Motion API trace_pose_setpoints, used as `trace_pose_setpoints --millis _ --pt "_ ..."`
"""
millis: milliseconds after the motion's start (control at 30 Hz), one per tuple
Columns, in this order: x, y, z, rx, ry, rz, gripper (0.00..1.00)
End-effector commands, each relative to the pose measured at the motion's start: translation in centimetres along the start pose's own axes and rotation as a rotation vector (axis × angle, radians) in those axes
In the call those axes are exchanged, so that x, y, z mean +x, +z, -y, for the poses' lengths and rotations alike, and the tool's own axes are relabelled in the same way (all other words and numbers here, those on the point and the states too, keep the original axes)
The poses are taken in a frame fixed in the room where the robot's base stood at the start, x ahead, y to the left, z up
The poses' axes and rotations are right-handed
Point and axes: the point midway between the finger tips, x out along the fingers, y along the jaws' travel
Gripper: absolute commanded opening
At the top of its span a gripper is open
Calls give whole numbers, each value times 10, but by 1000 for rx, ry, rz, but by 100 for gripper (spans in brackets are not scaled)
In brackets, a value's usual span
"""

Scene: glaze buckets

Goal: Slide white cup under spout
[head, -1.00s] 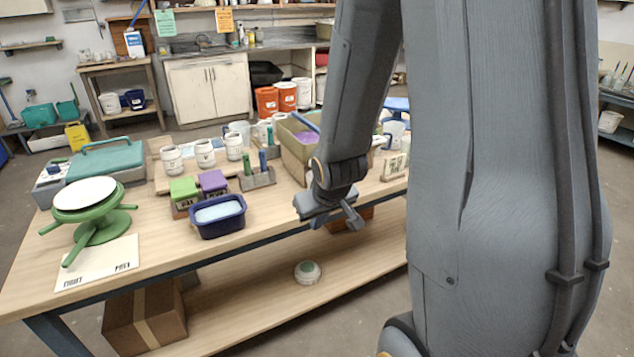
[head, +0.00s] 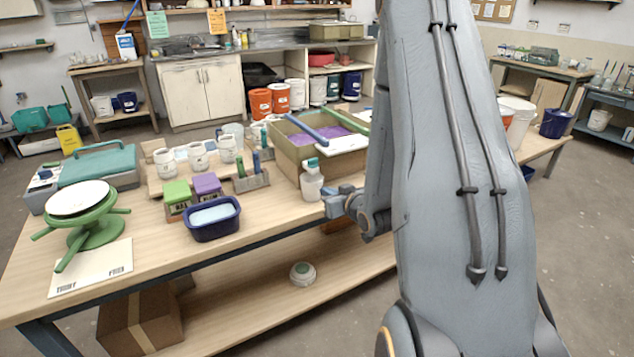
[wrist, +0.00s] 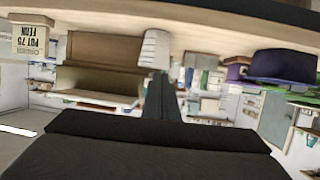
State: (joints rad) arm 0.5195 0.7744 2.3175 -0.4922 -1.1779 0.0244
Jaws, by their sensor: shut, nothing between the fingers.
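A white cup-like container (head: 311,186) stands near the table's front edge, in front of a tan box. A teal and white part shows just above it, and I cannot tell if this is its top or a spout. My gripper (head: 330,204) is low at the table edge, just right of the container, shut and empty. In the wrist view, which is upside down, a white ribbed cup (wrist: 155,48) stands just beyond the dark fingers (wrist: 160,95). I cannot tell whether they touch it. No spout shows clearly.
The tan box (head: 345,163) with purple contents stands behind. A brush holder (head: 252,181), a blue tub (head: 212,219) and several white jars (head: 198,156) stand to the left. A green banding wheel (head: 92,230) is at far left. The table front between tub and container is clear.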

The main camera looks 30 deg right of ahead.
Motion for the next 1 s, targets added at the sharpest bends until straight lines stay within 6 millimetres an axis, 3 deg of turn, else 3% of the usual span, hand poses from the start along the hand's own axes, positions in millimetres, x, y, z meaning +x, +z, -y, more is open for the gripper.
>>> trace_pose_setpoints --millis 400,1000 --pt "75 -29 2 0 -2 0 0" --pt "81 -9 1 2 0 9 0"
